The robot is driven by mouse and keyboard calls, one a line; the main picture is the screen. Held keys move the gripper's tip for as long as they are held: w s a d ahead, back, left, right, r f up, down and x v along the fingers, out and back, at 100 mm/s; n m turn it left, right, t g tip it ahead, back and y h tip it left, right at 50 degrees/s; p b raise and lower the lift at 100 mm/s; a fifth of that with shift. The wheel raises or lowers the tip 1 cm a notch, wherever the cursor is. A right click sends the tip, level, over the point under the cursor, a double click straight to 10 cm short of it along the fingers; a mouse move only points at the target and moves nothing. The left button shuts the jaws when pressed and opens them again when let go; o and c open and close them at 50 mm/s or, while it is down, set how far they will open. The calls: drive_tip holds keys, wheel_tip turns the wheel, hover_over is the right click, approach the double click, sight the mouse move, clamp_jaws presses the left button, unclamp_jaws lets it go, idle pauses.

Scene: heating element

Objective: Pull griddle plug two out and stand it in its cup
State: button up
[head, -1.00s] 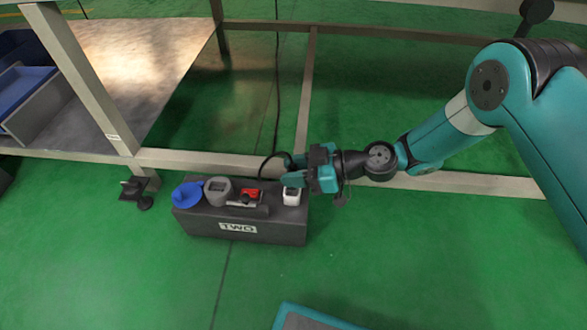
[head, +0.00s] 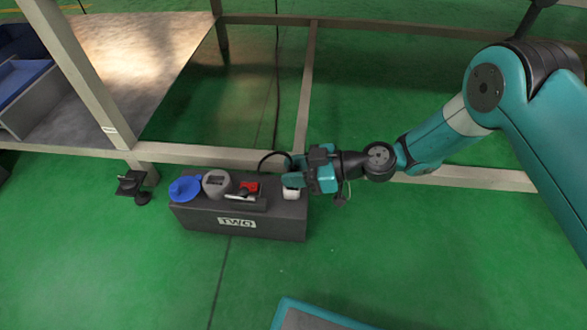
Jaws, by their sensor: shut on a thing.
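A dark box labelled TWO (head: 275,228) stands on the floor. On its top, left to right, are a blue flared cup (head: 184,189), a grey round holder with a dark slot (head: 216,182), a red switch (head: 248,187) and a white piece (head: 291,194) at the right end. My gripper (head: 294,180) comes in from the right, just over the white piece, shut on the plug. The plug is mostly hidden by the jaws; a black cable (head: 266,157) loops off to its left. I cannot tell whether the plug is still seated.
A metal frame rail (head: 200,154) runs just behind the box, with a post (head: 85,75) at left. A small black foot (head: 132,186) is left of the box. Green floor in front is clear, except a teal-edged platform (head: 310,318) at the bottom.

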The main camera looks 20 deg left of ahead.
drive_tip(key=shift+f+b, duration=0.3)
drive_tip(key=shift+f, duration=0.2)
drive_tip(key=o, duration=1)
drive_tip(key=p+v, duration=0.9)
drive_tip(key=v, duration=0.8)
drive_tip(key=shift+d, duration=0.2)
drive_tip(key=shift+r, duration=0.15)
